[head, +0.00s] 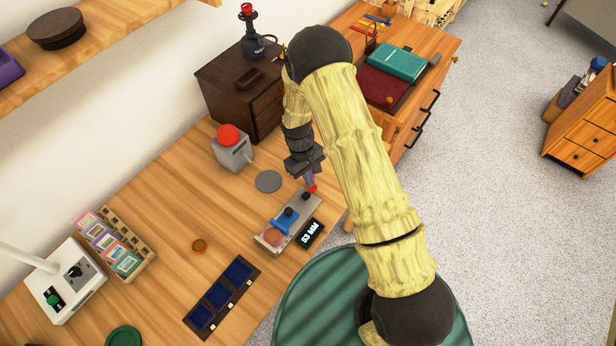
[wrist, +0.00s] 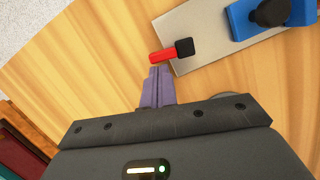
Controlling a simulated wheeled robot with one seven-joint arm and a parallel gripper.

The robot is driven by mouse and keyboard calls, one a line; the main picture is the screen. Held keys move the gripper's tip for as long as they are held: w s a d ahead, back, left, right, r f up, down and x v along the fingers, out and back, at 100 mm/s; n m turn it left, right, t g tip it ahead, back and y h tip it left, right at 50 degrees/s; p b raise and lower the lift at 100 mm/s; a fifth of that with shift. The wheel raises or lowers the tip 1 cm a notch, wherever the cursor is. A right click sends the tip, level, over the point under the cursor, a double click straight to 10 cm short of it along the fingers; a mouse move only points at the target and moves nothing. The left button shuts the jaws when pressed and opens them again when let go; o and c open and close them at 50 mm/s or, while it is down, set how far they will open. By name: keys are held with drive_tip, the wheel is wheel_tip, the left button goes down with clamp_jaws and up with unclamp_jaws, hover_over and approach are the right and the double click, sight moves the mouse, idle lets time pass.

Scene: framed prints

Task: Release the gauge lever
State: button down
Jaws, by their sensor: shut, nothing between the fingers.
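The gauge (head: 294,224) is a grey plate on the wooden desk, with a blue block (head: 283,221) across it and a display (head: 311,233) beside it that reads about 53 mm. Its red lever (head: 311,189) sits at the plate's far end. In the wrist view the red lever (wrist: 162,56) sticks out from a black pivot (wrist: 184,48) at the plate's corner. My gripper (head: 310,182) points down at the lever, its purple fingers shut and empty. In the wrist view the fingertips (wrist: 157,74) are right beside the lever; I cannot tell whether they touch it.
An orange-brown disc (head: 272,236) sits at the gauge's near end. A grey box with a red button (head: 229,136) and a flat grey disc (head: 268,181) stand left of my gripper. A dark tray with blue pockets (head: 221,297) lies nearer. A round green stool (head: 330,305) stands beside the desk.

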drive_tip(key=shift+s+d+m, duration=0.1)
drive_tip(key=shift+d+m, duration=0.15)
drive_tip(key=shift+m, duration=0.45)
drive_tip(key=m, duration=0.1)
drive_tip(key=d+m+y, duration=0.1)
drive_tip(key=m, duration=0.2)
drive_tip(key=shift+s+d+g+b, duration=0.3)
drive_tip(key=shift+s+b, duration=0.1)
drive_tip(key=m, duration=0.1)
drive_tip(key=s+m+y, duration=0.1)
drive_tip(key=m, duration=0.1)
drive_tip(key=d+m, duration=0.1)
drive_tip(key=m, duration=0.1)
drive_tip(key=shift+s, duration=0.3)
drive_tip(key=m, duration=0.1)
drive_tip(key=s+m+y, duration=0.1)
drive_tip(key=m, duration=0.1)
drive_tip(key=shift+s+d, duration=0.1)
drive_tip(key=shift+a, duration=0.8)
drive_tip(key=shift+w, duration=0.25)
